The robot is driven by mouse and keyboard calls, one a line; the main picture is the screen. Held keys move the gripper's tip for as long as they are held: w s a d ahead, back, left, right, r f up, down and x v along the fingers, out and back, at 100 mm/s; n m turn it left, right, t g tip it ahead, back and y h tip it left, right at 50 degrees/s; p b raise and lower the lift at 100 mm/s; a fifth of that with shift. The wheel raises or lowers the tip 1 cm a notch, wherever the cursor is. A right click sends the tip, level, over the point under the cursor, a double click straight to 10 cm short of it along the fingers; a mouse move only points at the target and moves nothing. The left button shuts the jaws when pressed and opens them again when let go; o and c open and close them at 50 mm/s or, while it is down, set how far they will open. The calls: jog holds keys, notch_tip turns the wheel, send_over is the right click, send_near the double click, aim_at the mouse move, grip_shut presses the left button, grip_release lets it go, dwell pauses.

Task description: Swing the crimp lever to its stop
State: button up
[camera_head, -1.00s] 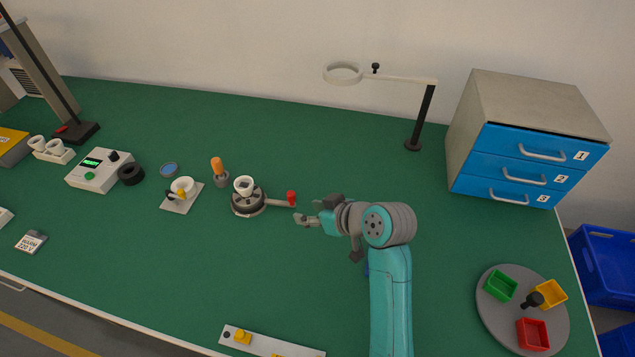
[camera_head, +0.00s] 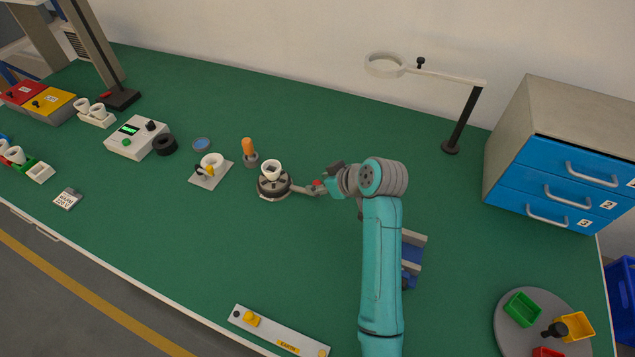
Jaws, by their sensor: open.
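The crimp lever (camera_head: 302,190) is a grey arm reaching right from a round dark crimp base (camera_head: 272,188). A white cup-shaped piece (camera_head: 272,168) sits on top of this base. My gripper (camera_head: 322,189) is open at the knob, coming from the right. The view is too small to tell whether its fingers touch the knob or stand around it.
An orange-handled tool (camera_head: 248,147) stands just behind the crimp base. A plate with a white ring (camera_head: 212,161) lies to its left. A magnifier lamp (camera_head: 455,120) and blue-drawer cabinet (camera_head: 555,150) stand at the right. The green table in front of the base is clear.

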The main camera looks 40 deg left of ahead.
jog(key=shift+x, duration=1.1)
grip_shut()
